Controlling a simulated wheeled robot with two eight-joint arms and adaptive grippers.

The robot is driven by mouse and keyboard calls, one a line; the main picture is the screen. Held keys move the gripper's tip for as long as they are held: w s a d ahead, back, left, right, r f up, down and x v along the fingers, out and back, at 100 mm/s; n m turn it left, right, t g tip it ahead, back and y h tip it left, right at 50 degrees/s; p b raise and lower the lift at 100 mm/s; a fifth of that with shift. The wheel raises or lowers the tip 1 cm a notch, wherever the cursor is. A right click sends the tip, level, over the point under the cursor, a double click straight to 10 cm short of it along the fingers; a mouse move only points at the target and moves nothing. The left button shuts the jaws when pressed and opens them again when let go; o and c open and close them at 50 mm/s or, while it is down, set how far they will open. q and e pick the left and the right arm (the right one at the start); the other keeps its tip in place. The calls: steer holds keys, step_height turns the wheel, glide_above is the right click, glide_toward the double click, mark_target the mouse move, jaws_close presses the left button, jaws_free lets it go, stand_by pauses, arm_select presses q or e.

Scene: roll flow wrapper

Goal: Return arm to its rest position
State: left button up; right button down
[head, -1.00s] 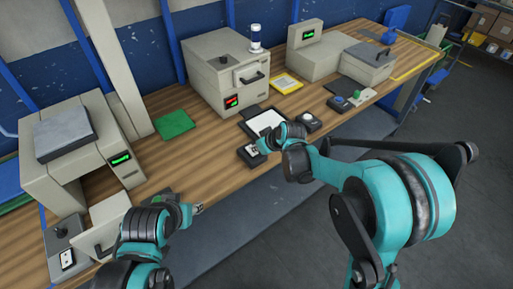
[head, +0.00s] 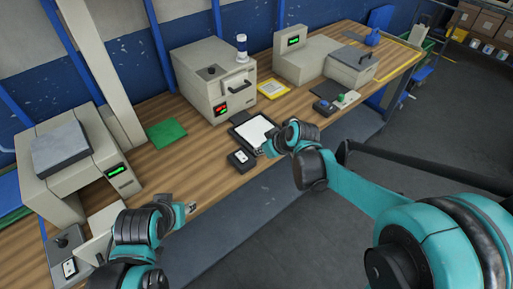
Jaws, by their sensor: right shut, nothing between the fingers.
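My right gripper (head: 268,150) is at the front edge of the wooden bench, beside the clipboard with white paper. It is shut and holds nothing. Its teal arm comes in from the right. A small black box with a white label (head: 241,159) sits on the bench just left of it, apart from the fingers. My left gripper (head: 191,208) is at the bench's front edge at lower left, and its fingers are too small to read.
A beige machine with a red display (head: 212,87) stands behind the clipboard (head: 239,118). Another machine with a green display (head: 298,60) is further right. A scale-like unit (head: 85,170) stands at left. Open floor (head: 430,120) lies to the right.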

stand_by(0.5)
steer(key=s+d+m+h+b, duration=0.1)
steer(key=s+d+m+h, duration=0.1)
steer(key=s+d, duration=0.4)
steer(key=s+d+m+t+h+b, duration=0.1)
steer(key=s+d+m, duration=0.4)
steer(key=s, duration=1)
steer(key=shift+d+r+h+b, duration=0.3)
steer(key=shift+d+h+b, duration=0.1)
steer(key=shift+d+h, duration=0.4)
